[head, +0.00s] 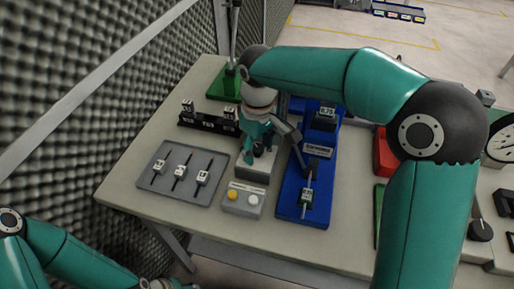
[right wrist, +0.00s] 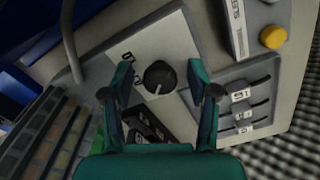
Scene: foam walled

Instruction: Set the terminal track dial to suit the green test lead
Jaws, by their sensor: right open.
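The track dial is a black round knob (right wrist: 160,77) with a white pointer line, on a pale marked plate (right wrist: 140,55) of a grey box (head: 255,168). In the right wrist view its pointer is toward the lower left; the plate's markings are partly hidden. My right gripper (head: 259,150) is open, its fingers on either side of the knob; contact cannot be told.
A grey tray (head: 150,184) holds three labelled leads. A box (head: 238,209) with yellow and white buttons stands at the table front. A black rack (head: 207,124) is behind the tray. A red object (head: 384,153) lies right of the blue fixture. The front left table is clear.

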